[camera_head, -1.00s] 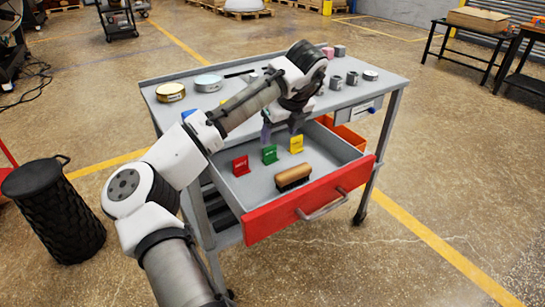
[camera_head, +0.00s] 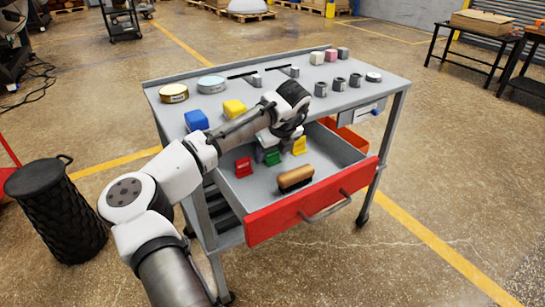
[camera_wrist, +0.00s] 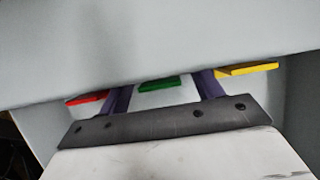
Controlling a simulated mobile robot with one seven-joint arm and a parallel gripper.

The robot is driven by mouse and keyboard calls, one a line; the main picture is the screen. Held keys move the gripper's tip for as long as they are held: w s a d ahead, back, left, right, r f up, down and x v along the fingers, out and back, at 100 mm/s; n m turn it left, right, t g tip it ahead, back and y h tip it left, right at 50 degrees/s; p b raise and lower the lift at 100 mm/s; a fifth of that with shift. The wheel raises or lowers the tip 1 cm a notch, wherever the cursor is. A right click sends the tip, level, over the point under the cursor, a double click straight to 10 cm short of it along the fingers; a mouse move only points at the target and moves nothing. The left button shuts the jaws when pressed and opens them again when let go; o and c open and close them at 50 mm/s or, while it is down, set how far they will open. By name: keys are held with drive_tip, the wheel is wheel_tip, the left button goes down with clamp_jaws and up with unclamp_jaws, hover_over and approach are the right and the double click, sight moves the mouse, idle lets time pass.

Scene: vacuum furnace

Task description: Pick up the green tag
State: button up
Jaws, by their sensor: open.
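The green tag (camera_head: 272,158) stands in the open drawer (camera_head: 228,190) of the grey cart, between a red tag (camera_head: 243,167) and a yellow tag (camera_head: 300,146). My gripper (camera_head: 267,151) is down in the drawer at the green tag and partly covers it. In the wrist view the green tag (camera_wrist: 160,86) shows between the two purple fingers of my gripper (camera_wrist: 164,91), with a gap to each. The fingers are open. The red tag (camera_wrist: 87,97) lies just outside the left finger. The yellow tag (camera_wrist: 248,69) is close to the right finger.
A brush with a wooden top (camera_head: 295,178) lies in the drawer near its red front (camera_head: 310,205). The cart top (camera_head: 330,108) overhangs the drawer's back and holds yellow and blue blocks, tins and small cylinders. The drawer floor around the brush is clear.

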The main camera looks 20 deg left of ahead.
drive_tip(key=c, duration=1)
wheel_tip(320, 180, up, 10)
drive_tip(key=shift+p, duration=0.3)
drive_tip(key=shift+c, duration=0.2)
drive_tip(key=shift+a, duration=0.15)
